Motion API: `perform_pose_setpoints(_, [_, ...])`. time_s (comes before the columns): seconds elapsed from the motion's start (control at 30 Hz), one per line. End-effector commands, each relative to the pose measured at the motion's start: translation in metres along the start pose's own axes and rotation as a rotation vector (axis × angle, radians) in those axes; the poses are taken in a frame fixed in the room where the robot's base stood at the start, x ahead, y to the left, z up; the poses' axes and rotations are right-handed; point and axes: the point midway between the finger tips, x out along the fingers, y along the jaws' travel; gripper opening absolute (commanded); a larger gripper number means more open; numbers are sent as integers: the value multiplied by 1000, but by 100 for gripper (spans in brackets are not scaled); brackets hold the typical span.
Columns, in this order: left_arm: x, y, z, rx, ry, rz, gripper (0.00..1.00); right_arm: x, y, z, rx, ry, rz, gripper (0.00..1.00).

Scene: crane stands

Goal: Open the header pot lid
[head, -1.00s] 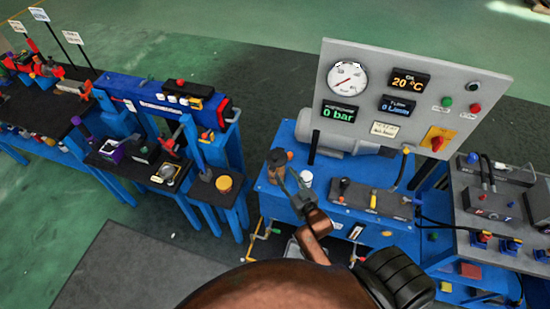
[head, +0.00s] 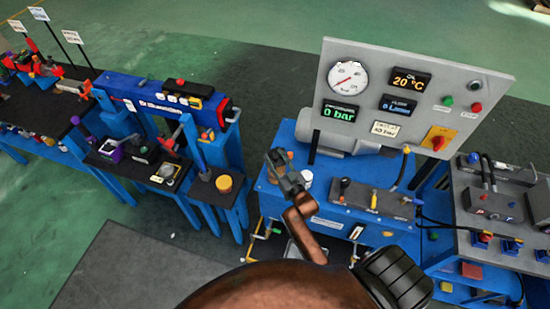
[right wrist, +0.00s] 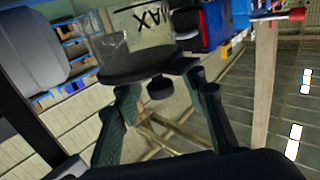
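In the right wrist view, the header pot (right wrist: 140,28) is a clear whitish vessel with dark upside-down lettering. Its dark round lid (right wrist: 128,68) is seated on it, with a small dark knob (right wrist: 160,88). My right gripper (right wrist: 163,98) has its two fingers apart, one to each side of the knob in the picture. I see no clear contact with the knob. In the head view the right gripper (head: 279,166) is above the left part of the blue bench and hides what is behind it. My left gripper is not in view.
A grey gauge panel (head: 455,85) stands behind the blue bench (head: 335,200). A small white cylinder (head: 306,179) is right of the gripper, and a grey control box (head: 360,197) lies further right. Another blue bench with several parts, including a yellow-orange cylinder (head: 224,183), stands left.

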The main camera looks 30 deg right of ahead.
Motion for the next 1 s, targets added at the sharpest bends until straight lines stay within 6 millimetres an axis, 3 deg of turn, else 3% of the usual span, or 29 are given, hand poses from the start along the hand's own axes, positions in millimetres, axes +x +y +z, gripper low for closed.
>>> perform_pose_setpoints(0.2, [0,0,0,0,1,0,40,0,0,0,-1,0,0,37])
perform_pose_setpoints(0.73, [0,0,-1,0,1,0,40,0,0,0,-1,0,0,1])
perform_pose_setpoints(1.0, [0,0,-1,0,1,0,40,0,0,0,-1,0,0,0])
